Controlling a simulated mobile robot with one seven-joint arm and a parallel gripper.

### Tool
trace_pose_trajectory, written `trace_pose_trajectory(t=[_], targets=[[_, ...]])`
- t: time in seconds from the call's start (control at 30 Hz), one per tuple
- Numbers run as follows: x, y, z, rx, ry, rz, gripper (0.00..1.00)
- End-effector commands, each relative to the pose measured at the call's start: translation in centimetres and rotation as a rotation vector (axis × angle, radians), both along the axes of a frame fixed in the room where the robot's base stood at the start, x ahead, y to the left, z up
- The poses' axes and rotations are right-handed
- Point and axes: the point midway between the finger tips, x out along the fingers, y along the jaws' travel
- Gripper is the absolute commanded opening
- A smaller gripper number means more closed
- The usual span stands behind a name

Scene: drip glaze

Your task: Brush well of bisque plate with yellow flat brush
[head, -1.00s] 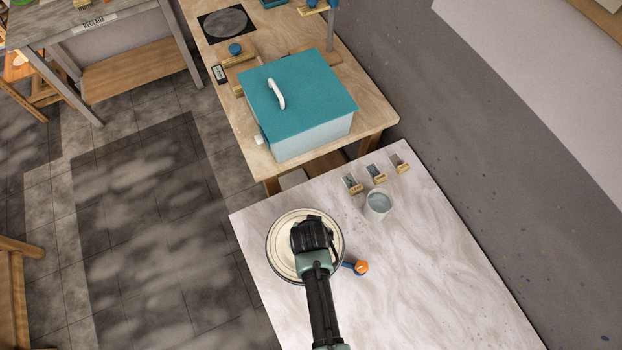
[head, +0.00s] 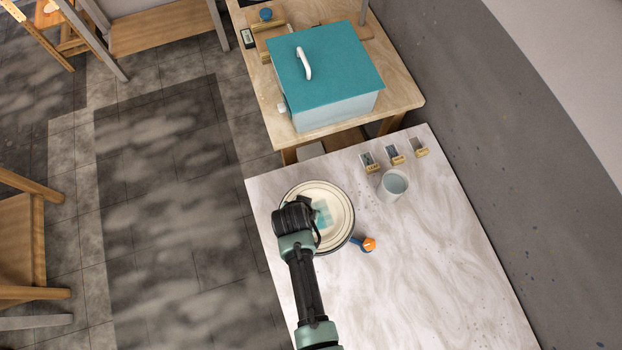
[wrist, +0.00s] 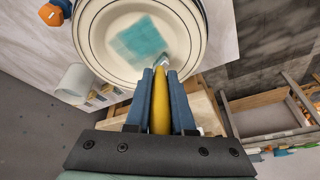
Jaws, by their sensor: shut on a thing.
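The bisque plate (head: 341,204) is cream with dark rings and lies at the table's far left corner. A teal patch of glaze (head: 323,213) marks its well, and the patch also shows in the wrist view (wrist: 142,40). In the wrist view my gripper (wrist: 160,74) is shut on the yellow flat brush (wrist: 159,105). The brush tip is at the plate (wrist: 95,45), near the edge of the well on the right; I cannot tell if it touches. In the head view my gripper (head: 296,214) covers the plate's left part and hides the brush.
A pale cup (head: 392,186) and several small labelled holders (head: 392,154) stand to the plate's right. A blue tool with an orange end (head: 368,244) lies just beside the plate. A teal-lidded box (head: 325,75) stands on the wooden table beyond. The marble table's right side is clear.

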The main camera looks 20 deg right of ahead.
Motion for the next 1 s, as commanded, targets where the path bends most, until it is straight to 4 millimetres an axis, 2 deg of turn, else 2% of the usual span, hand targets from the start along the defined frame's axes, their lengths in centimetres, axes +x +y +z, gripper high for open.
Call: trace_pose_trajectory(t=[0.33,0.7,0.87,1.0], targets=[[0.0,0.4,0.0,-0.001,0.001,0.000,0.00],[-0.1,2.1,0.0,0.001,0.001,0.000,0.00],[-0.1,1.8,0.0,0.000,0.000,0.000,0.00],[0.0,0.6,0.0,-0.001,-0.001,-0.002,0.00]])
